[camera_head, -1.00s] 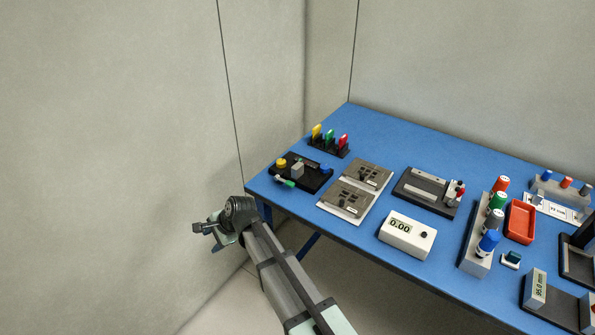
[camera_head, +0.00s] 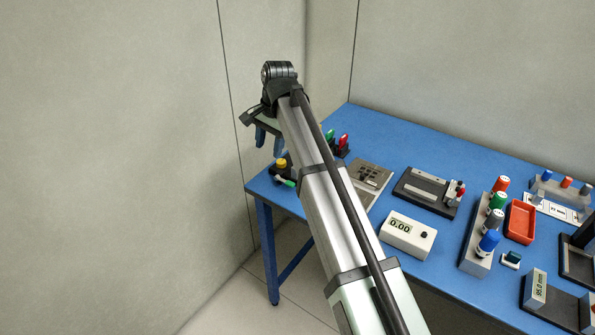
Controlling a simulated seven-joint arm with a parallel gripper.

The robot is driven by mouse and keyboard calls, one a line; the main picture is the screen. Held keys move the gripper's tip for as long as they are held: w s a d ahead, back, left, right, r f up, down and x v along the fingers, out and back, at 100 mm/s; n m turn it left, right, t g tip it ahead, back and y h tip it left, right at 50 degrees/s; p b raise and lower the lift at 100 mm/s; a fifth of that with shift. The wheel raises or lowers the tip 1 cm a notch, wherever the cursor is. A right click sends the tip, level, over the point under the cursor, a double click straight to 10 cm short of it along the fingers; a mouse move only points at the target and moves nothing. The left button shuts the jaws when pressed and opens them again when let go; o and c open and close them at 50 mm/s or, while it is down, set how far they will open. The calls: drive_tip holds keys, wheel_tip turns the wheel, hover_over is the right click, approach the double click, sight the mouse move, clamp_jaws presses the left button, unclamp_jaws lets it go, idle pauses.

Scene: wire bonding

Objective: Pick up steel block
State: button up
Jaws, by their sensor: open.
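My gripper (camera_head: 268,140) hangs from the end of my raised arm, its blue-tipped fingers pointing down. It is open, with nothing seen between the fingers. It appears above the table's left end, near the black fixture (camera_head: 276,176) with a yellow knob (camera_head: 281,163) and a green-tipped handle (camera_head: 289,183). A grey metal block, likely the steel block, showed on this fixture earlier. My arm now hides it and most of the fixture.
On the blue table (camera_head: 395,135) stand a grey plate (camera_head: 369,180), a black fixture with a metal bar (camera_head: 427,187), a white 0.00 meter (camera_head: 408,235), a rack of coloured bottles (camera_head: 480,240) and a red tray (camera_head: 520,222). A wall stands close on the left.

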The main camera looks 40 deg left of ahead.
drive_tip(key=w+d+r+h, duration=0.2)
drive_tip(key=w+d, duration=0.2)
drive_tip(key=w, duration=0.4)
drive_tip(key=shift+m+t, duration=0.3)
drive_tip(key=shift+m, duration=0.1)
wheel_tip(320, 180, down, 8)
drive_tip(key=shift+s+d+f, duration=0.1)
drive_tip(key=shift+s+f, duration=0.05)
drive_tip(key=shift+a+f, duration=0.2)
drive_tip(key=shift+f, duration=2.7)
drive_tip(key=shift+c, duration=0.4)
clamp_jaws()
